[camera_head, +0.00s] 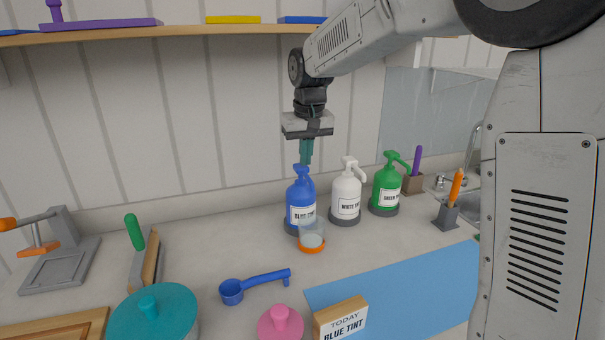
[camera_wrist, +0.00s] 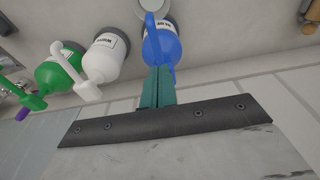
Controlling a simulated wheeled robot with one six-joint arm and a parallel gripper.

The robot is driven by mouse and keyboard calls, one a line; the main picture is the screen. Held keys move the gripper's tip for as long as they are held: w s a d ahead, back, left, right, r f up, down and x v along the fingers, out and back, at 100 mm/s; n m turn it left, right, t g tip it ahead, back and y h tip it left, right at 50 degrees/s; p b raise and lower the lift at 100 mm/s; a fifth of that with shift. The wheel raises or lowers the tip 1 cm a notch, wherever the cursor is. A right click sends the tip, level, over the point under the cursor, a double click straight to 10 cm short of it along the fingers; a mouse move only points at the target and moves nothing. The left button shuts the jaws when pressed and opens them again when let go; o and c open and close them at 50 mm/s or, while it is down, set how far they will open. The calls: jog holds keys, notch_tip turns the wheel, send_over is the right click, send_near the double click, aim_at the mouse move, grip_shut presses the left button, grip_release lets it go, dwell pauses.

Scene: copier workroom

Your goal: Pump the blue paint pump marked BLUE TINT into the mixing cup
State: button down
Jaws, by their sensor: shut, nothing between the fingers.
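The blue paint pump (camera_head: 301,193) stands upright on the counter, its label partly hidden by the mixing cup. The clear mixing cup with an orange base (camera_head: 311,242) stands right in front of it. My gripper (camera_head: 306,160) is shut and empty, pointing down just above the head of the blue pump. In the wrist view the shut teal fingers (camera_wrist: 157,88) overlap the blue pump (camera_wrist: 160,48); whether they touch it I cannot tell. A sign (camera_head: 342,322) at the front reads TODAY BLUE TINT.
A white pump (camera_head: 345,194) and a green pump (camera_head: 386,187) stand to the right of the blue one. A blue scoop (camera_head: 254,285), a pink-knobbed thing (camera_head: 281,324) and a teal lid (camera_head: 152,317) lie in front.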

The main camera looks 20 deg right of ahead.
aim_at(305, 173)
jog(key=shift+f, duration=2)
jog(key=shift+r, duration=1.6)
